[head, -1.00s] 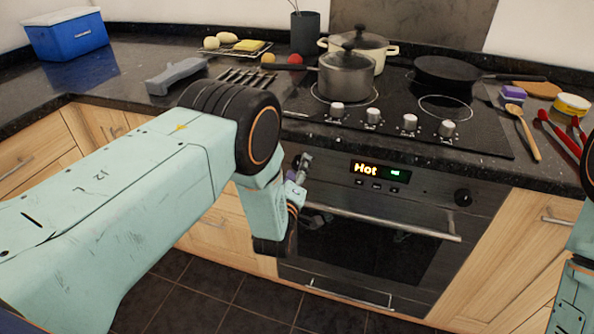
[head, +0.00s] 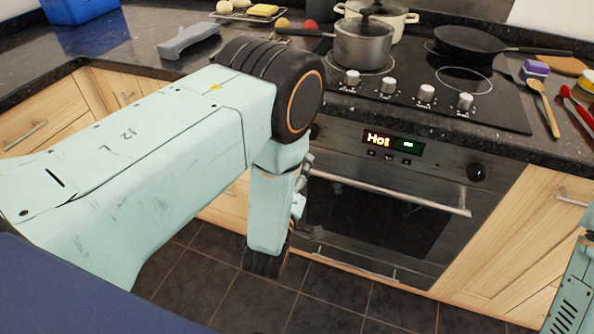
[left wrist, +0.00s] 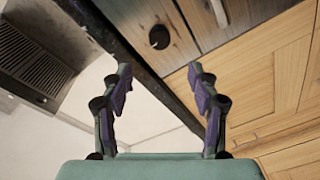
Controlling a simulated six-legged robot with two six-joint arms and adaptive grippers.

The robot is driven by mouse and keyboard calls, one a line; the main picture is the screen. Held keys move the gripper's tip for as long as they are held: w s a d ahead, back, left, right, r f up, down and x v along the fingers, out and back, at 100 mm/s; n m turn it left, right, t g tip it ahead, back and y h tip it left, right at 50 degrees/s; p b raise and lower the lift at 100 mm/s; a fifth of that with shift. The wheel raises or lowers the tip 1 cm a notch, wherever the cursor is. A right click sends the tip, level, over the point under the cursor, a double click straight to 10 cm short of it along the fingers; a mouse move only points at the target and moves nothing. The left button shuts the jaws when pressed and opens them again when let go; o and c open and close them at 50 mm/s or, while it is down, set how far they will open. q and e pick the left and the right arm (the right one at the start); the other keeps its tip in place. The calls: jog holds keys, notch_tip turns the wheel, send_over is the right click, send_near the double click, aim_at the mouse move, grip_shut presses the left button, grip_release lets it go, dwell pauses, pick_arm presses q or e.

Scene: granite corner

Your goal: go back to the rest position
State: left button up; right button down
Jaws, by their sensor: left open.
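My left arm comes in from the left in the head view and bends down in front of the oven (head: 385,215). My left gripper is mostly hidden behind the arm's forearm there. In the left wrist view my left gripper (left wrist: 160,85) is open, its two fingers apart with nothing between them. Part of my right arm shows at the right edge of the head view, but its gripper is out of view.
The oven door handle (head: 388,192) is close to my left arm. On the dark counter stand a pot (head: 363,45), a black pan (head: 468,40), a grey object (head: 188,40), a wooden spoon (head: 545,105) and a blue box (head: 80,8). The tiled floor (head: 330,300) is clear.

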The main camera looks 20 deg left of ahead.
pick_arm(q)
jog(key=shift+s, duration=0.1)
dwell(0.5)
jog(key=s+a+f+m+g, duration=0.3)
jog(key=s+f+m+g, duration=0.65)
jog(key=s+f, duration=0.45)
jog(key=s+a+m+g+h, duration=0.1)
jog(key=s+g, duration=0.7)
jog(key=s, duration=1.3)
jog(key=shift+s+a+r+m+h, duration=0.15)
jog(key=shift+a+r+m+h, duration=0.3)
jog(key=shift+m, duration=0.3)
jog(key=shift+g, duration=0.25)
jog(key=shift+c, duration=0.3)
